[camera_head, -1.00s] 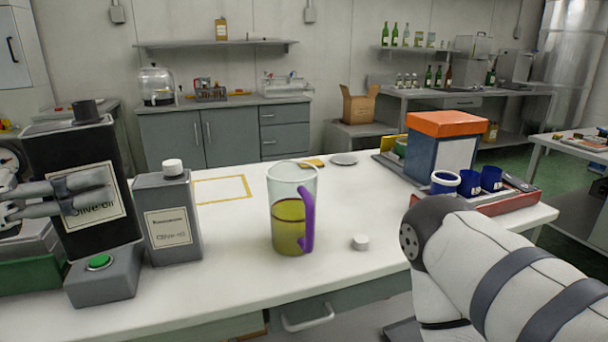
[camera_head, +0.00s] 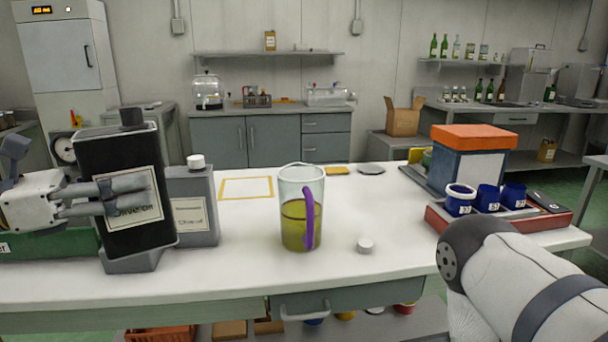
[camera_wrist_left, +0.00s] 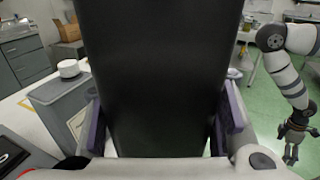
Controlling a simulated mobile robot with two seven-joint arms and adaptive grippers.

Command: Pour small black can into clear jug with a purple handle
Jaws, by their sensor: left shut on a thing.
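The black can (camera_head: 118,160) has a cream olive oil label and a dark cap. My left gripper (camera_head: 128,194) is shut on it, with its fingers across the label, and holds it slightly tilted at the left of the table. In the left wrist view the can (camera_wrist_left: 150,80) fills the middle between the purple-edged fingers. The clear jug (camera_head: 302,190) with a purple handle stands upright at the table's middle, partly filled with yellow-green liquid. It is well to the right of the can. My right gripper (camera_wrist_left: 291,150) hangs small at the right of the left wrist view; its fingers are unclear.
A grey can (camera_head: 192,232) with a white cap stands close right of the black can. A white cap (camera_head: 365,246) lies right of the jug. A red tray (camera_head: 470,224) holds blue cups (camera_head: 487,198) beside an orange-topped box (camera_head: 474,138). The table front is clear.

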